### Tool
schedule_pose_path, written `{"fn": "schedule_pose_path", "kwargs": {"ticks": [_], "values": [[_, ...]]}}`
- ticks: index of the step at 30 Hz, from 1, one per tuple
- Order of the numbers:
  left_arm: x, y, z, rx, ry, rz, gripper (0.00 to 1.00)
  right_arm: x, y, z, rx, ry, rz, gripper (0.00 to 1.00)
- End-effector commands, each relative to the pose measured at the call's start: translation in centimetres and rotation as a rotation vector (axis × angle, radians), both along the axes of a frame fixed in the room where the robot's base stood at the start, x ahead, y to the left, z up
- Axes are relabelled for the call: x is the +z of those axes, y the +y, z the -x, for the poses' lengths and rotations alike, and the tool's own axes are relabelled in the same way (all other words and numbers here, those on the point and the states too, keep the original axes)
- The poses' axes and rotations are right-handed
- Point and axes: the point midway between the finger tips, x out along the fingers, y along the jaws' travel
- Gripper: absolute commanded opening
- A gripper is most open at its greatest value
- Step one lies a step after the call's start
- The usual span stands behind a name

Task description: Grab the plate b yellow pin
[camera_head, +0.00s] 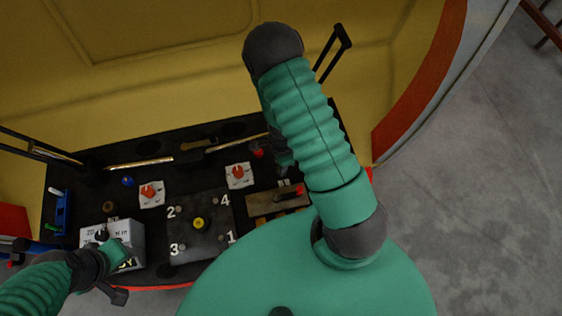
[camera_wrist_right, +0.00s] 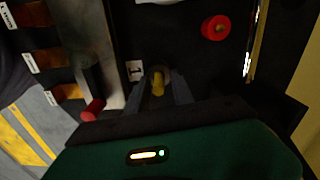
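In the right wrist view a small yellow pin (camera_wrist_right: 157,82) stands on a dark surface beside a white label "1" (camera_wrist_right: 134,70). My right gripper (camera_wrist_right: 159,88) has its two grey fingers apart, one on each side of the yellow pin. I see no clear contact between fingers and pin. In the head view my right arm hides this pin and most of the right gripper. My left gripper (camera_head: 117,288) is low at the left, by a grey box (camera_head: 125,240); its fingers are too small and dark to read.
A dark plate numbered 1 to 4 (camera_head: 190,205) bears a yellow knob (camera_head: 199,223). A lever with a red handle (camera_wrist_right: 93,108) stands left of the right gripper, and a red knob (camera_wrist_right: 215,28) lies beyond it. Black handrails (camera_head: 335,50) flank the panel.

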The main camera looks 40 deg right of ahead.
Motion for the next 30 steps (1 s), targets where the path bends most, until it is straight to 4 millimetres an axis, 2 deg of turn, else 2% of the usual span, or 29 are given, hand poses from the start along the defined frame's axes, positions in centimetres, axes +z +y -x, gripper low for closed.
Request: {"fn": "schedule_pose_path", "kwargs": {"ticks": [1,6,20,23,30], "values": [[0.0,0.0,0.0,0.000,0.000,0.000,0.36,0.0,0.0,0.0,0.000,0.000,0.000,0.20],[0.0,0.0,0.0,0.000,0.000,0.000,0.36,0.0,0.0,0.0,0.000,0.000,0.000,0.00],[0.3,0.0,0.0,0.000,0.000,0.000,0.36,0.4,0.0,0.0,0.001,0.000,0.000,0.00],[1.4,0.0,0.0,0.000,0.000,0.000,0.36,2.2,0.0,-0.1,0.004,-0.002,0.001,0.00],[4.2,0.0,0.0,0.000,0.000,0.000,0.36,8.0,0.1,0.0,0.003,-0.002,0.001,0.00]]}}
